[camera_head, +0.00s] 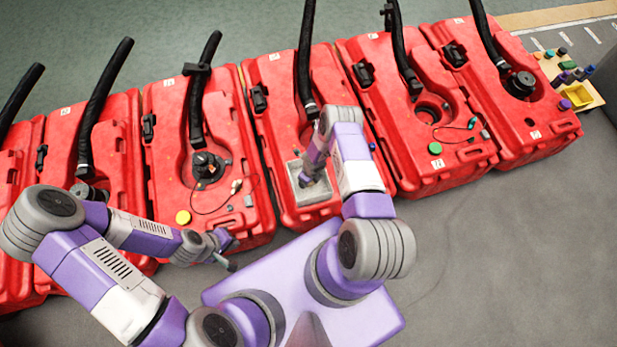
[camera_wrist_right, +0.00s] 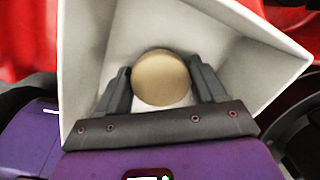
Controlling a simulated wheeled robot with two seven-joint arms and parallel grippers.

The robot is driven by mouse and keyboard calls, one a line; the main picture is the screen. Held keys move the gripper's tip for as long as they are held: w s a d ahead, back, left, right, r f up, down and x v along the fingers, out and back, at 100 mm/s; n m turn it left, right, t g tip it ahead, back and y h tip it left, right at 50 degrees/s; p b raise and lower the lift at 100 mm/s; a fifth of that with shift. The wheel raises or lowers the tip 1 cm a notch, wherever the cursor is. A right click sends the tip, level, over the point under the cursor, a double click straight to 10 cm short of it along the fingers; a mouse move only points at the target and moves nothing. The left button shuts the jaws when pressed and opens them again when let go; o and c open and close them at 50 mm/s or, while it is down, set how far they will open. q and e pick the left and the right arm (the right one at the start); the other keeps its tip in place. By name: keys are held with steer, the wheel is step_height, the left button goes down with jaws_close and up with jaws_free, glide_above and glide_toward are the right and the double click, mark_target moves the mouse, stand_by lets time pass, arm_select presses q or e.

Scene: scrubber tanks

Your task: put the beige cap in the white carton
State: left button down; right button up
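The white carton (camera_head: 318,194) stands open on the near end of a red tank in the head view. Its pale inner walls (camera_wrist_right: 250,75) surround my right gripper in the right wrist view. My right gripper (camera_head: 309,178) points down into the carton. In the right wrist view the round beige cap (camera_wrist_right: 161,79) sits between the two dark fingers of my right gripper (camera_wrist_right: 160,82), which appear closed on its sides. The cap is over the carton's floor; its height above it is hard to tell. My left gripper (camera_head: 228,262) is away at the lower left, its fingers too small to read.
Several red tanks (camera_head: 408,150) with black hoses stand in a row. A tray (camera_head: 590,97) with small coloured items is at the far right. The grey floor at the lower right is clear.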

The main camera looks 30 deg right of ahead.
steer(key=shift+o, duration=1.4)
steer(key=shift+r, duration=0.15)
